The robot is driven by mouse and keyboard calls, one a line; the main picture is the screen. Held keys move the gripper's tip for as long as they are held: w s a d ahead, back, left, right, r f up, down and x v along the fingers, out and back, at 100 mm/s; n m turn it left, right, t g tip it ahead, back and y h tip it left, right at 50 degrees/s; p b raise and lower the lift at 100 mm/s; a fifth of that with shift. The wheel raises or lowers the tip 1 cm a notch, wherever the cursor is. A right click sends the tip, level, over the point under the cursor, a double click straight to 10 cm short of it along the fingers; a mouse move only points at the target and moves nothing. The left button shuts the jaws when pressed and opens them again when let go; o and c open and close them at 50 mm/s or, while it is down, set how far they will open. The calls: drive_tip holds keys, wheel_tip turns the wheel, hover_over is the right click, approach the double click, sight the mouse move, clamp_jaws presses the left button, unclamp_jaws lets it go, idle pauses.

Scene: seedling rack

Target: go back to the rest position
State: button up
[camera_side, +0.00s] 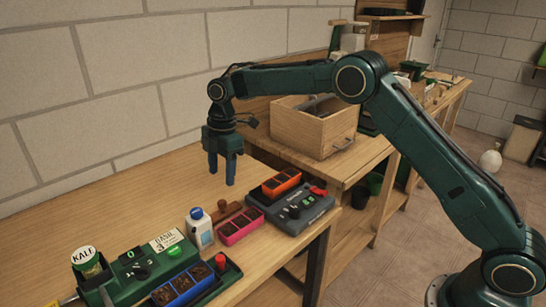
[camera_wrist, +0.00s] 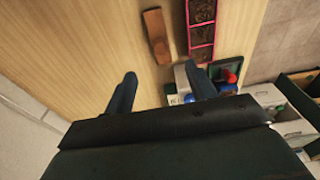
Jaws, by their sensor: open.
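My gripper (camera_side: 221,177) hangs pointing down above the wooden table (camera_side: 120,200), near the wall. Its two blue fingers are apart with nothing between them. In the wrist view the fingers (camera_wrist: 161,75) also stand apart, with bare tabletop between them. A brown wooden tool (camera_side: 223,212) lies on the table in front of the gripper; it also shows in the wrist view (camera_wrist: 157,36). A pink soil-filled tray (camera_side: 240,229) sits beside it and also shows in the wrist view (camera_wrist: 201,54).
An orange tray (camera_side: 281,183) sits on a grey device (camera_side: 293,210). A white bottle (camera_side: 200,233) with a blue cap stands near a blue tray (camera_side: 183,289) and a green machine (camera_side: 130,278). A wooden drawer box (camera_side: 312,132) stands behind my forearm. The left tabletop is clear.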

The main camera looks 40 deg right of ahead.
drive_tip(key=s+d+r+m+t, duration=0.1)
drive_tip(key=s+d+r+m, duration=0.25)
drive_tip(key=s+r, duration=0.5)
drive_tip(key=s+d+r+m+t, duration=0.2)
drive_tip(key=s+r+m, duration=0.3)
drive_tip(key=s+r, duration=0.35)
drive_tip(key=s+d+f+m+t, duration=0.1)
drive_tip(key=s+d+m, duration=0.1)
drive_tip(key=s, duration=0.6)
drive_tip(key=s+d+f+m+h, duration=0.1)
drive_tip(key=s+m, duration=0.3)
drive_tip(key=s, duration=0.4)
drive_tip(key=s+d+f+m+t, duration=0.1)
drive_tip(key=s+d+m, duration=0.2)
drive_tip(key=s, duration=0.5)
drive_tip(key=shift+s+t, duration=0.15)
drive_tip(key=shift+t, duration=0.15)
drive_tip(key=shift+m, duration=0.25)
